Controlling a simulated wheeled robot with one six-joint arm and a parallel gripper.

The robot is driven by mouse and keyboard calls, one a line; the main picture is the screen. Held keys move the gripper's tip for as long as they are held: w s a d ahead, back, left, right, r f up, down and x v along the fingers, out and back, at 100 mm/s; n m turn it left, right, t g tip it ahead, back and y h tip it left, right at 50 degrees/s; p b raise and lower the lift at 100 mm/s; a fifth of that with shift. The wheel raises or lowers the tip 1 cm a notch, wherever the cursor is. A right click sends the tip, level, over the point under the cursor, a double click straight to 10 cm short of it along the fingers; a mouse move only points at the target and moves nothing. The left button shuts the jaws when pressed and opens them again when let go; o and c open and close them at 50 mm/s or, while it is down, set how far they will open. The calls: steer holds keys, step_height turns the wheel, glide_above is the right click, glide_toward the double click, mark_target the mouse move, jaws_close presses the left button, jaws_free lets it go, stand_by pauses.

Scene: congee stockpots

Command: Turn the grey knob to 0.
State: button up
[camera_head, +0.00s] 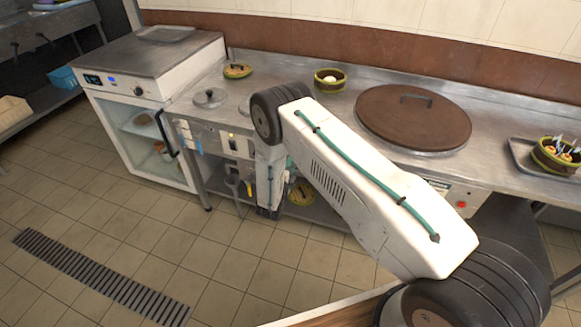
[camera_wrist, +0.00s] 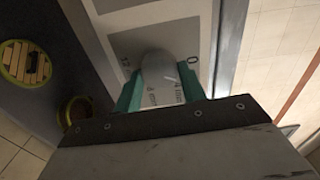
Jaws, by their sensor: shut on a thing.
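The grey knob (camera_wrist: 157,68) is a rounded grey piece on a pale front panel (camera_wrist: 200,28) in the wrist view. My gripper (camera_wrist: 160,82) has its teal fingers on both sides of the knob and is shut on it. I cannot make out which mark the knob points to. In the head view the knob and the fingertips are hidden behind my arm, which hangs down in front of the counter.
A large brown lid (camera_head: 413,112) lies on the steel counter at the right. A white glass-fronted cabinet (camera_head: 150,90) stands at the left. A green bowl (camera_head: 330,85) sits behind my arm. Below the counter is a shelf with a round slatted item (camera_wrist: 24,64). The tiled floor in front is clear.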

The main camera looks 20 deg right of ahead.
steer(key=n, duration=0.5)
steer(key=shift+s, duration=0.1)
steer(key=shift+n, duration=0.4)
steer(key=o, duration=1)
steer(key=shift+c, duration=0.2)
steer(key=v, duration=0.7)
steer(key=shift+s+a, duration=0.25)
